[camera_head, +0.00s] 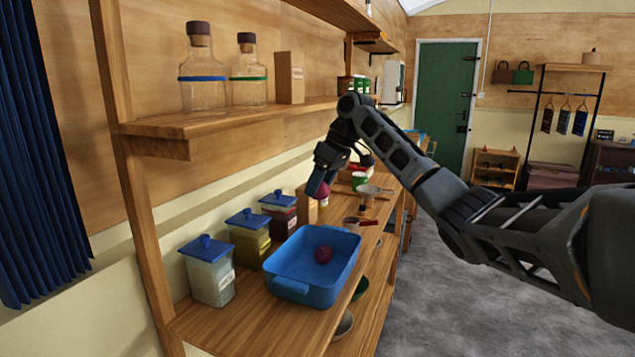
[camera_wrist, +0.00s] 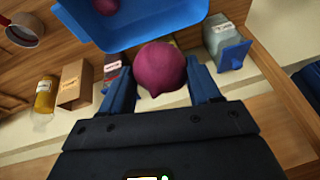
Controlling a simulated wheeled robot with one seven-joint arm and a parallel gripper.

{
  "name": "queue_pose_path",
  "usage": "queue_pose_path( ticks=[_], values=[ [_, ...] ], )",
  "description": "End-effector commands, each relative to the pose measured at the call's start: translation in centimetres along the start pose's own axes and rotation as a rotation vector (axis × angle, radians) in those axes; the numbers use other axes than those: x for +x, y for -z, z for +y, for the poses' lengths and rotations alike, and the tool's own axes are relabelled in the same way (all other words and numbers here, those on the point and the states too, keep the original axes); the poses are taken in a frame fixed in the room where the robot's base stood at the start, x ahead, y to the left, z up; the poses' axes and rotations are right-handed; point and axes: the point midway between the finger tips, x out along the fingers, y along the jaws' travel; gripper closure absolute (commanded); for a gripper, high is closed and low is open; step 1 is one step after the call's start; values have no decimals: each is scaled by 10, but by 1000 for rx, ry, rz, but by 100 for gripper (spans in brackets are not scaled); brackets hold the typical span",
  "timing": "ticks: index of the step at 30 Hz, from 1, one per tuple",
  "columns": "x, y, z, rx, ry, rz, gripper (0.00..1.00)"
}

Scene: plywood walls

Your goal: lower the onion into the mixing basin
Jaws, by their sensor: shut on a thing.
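The mixing basin (camera_head: 297,290) is a blue rectangular tub on the wooden shelf; its wall also shows at the top of the wrist view (camera_wrist: 165,30). One purple-red onion (camera_head: 323,255) lies inside it, and part of that onion shows at the top edge of the wrist view (camera_wrist: 105,6). My gripper (camera_head: 318,187) is shut on another purple onion (camera_wrist: 160,68), held between its blue fingers. The held onion is above shelf height, near the basin's far end in the head view, and apart from the basin. In the head view it is partly hidden by the fingers.
Blue-lidded containers (camera_head: 211,277) stand in a row along the wall, left of the basin. A small red-handled pan (camera_head: 353,222) and other wares stand beyond it. An upper shelf (camera_head: 230,118) with two bottles and a box overhangs the back. Bowls sit on a lower level.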

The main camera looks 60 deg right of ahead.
Motion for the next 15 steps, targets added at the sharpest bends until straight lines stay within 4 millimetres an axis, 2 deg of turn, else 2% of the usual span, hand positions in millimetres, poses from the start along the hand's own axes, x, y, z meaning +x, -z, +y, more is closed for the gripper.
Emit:
queue_pose_path(
  ticks=[9,15],
  values=[
    [53,-23,9,1,1,-1,71],
    [74,-31,12,0,0,0,71]
  ],
)
